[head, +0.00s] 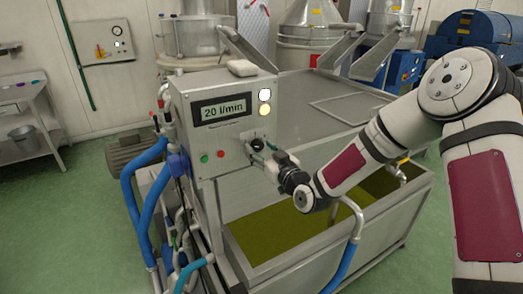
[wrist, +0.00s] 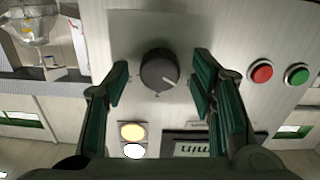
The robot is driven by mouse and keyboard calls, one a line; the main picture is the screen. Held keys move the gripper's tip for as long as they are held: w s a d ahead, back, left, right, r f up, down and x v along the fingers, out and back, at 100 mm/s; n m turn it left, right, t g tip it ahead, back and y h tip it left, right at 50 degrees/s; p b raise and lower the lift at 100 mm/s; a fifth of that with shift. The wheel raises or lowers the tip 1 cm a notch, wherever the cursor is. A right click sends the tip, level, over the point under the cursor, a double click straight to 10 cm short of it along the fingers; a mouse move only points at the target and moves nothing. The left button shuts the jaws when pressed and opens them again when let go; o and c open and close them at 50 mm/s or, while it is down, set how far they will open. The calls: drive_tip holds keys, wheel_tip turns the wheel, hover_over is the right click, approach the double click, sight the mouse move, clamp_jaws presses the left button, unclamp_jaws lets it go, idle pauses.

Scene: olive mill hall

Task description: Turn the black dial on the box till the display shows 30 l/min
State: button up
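The grey control box (head: 184,130) stands on the near side of a steel vat. Its display (head: 223,109) reads 20 l/min; in the wrist view the display (wrist: 193,148) is upside down and partly cut off. The black dial (wrist: 160,71) is round with a white pointer line, which points to the lower right in the wrist view. In the head view the dial (head: 257,144) is partly hidden by my gripper. My gripper (head: 272,158) is at the box front. In the wrist view my gripper (wrist: 160,82) is open, its green-padded fingers on either side of the dial, with gaps visible.
A red button (wrist: 261,71) and a green button (wrist: 297,74) sit beside the dial. Two round lamps (head: 264,102) are right of the display. A pale block (head: 242,68) lies on top of the box. Blue hoses (head: 128,190) run at its left. The vat holds greenish liquid (head: 265,226).

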drive_tip(key=c, duration=1)
drive_tip(key=shift+m, duration=0.3)
drive_tip(key=m, duration=1.1)
drive_tip(key=shift+p, duration=0.3)
drive_tip(key=o, duration=1.1)
